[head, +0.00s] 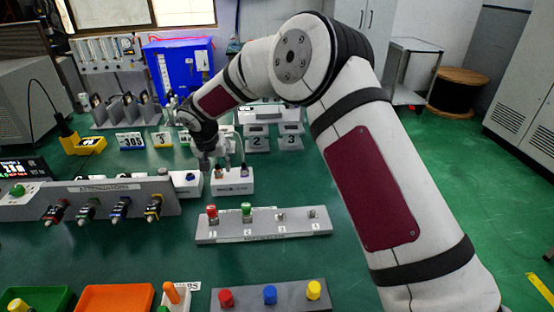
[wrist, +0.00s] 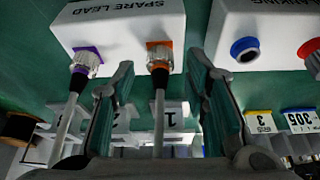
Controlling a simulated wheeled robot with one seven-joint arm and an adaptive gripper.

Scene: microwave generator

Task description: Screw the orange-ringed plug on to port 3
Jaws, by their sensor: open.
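The orange-ringed plug (wrist: 158,55) is seated in the front of the white "SPARE LEAD" box (wrist: 115,20), its cable trailing back. In the wrist view my gripper (wrist: 161,64) is open, one finger on each side of the plug, with gaps visible on both sides. In the head view my gripper (head: 207,162) is at the white box (head: 238,188); the plug is too small to make out surely there. Numbered stands marked 2 (head: 257,141) and 3 (head: 291,141) stand behind. A bare metal stud (head: 281,217) is third on the front grey strip (head: 262,232).
A purple-ringed plug (wrist: 85,62) sits beside the orange one in the same box. A white box with a blue port (wrist: 245,49) stands close by. A panel with several coloured connectors (head: 100,197) is at the left. Green table shows free to the strip's right.

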